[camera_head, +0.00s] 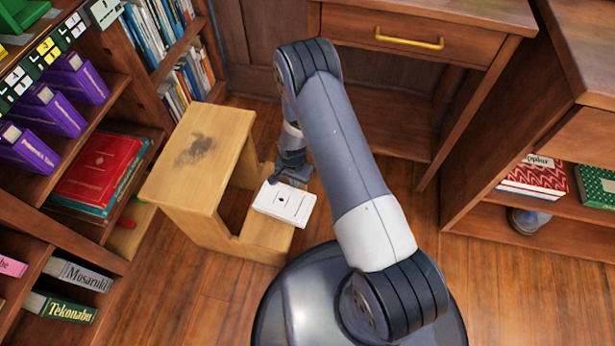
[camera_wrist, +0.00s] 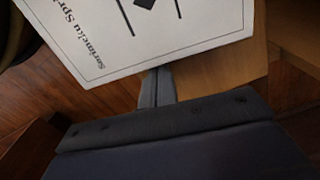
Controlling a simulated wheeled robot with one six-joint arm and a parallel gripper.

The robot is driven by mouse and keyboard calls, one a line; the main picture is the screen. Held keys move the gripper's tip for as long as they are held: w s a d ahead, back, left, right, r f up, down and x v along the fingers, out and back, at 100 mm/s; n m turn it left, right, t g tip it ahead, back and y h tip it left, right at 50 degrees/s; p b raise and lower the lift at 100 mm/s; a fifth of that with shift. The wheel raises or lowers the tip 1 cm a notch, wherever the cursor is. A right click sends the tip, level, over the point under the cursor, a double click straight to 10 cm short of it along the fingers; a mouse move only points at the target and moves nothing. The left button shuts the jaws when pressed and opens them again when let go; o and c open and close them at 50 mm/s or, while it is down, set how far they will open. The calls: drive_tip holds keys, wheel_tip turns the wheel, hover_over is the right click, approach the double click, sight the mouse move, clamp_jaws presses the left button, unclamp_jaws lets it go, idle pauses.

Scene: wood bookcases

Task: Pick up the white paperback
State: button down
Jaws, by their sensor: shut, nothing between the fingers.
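The white paperback (camera_head: 285,203) lies flat on the lower step of a light wood step stool (camera_head: 176,185). Its cover has a dark diamond and thin lines. In the wrist view the paperback (camera_wrist: 170,38) fills the top, with part of a printed title near its left edge. My gripper (camera_head: 274,179) is at the far left corner of the book in the head view. In the wrist view my gripper (camera_wrist: 157,88) shows its fingers together at the book's edge, holding nothing. I cannot tell whether they touch it.
A bookcase with purple books (camera_head: 60,108) and a red book (camera_head: 98,165) stands at left. A desk with a drawer (camera_head: 395,38) is behind. A shelf with a red patterned book (camera_head: 537,176) is at right. Wood floor (camera_head: 205,290) is clear in front of the stool.

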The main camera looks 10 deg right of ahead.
sight(287, 197)
drive_tip(key=shift+s, duration=0.15)
drive_tip(key=s+a, duration=0.1)
drive_tip(key=s, duration=0.1)
drive_tip(key=s+a, duration=0.2)
drive_tip(key=shift+s, duration=0.25)
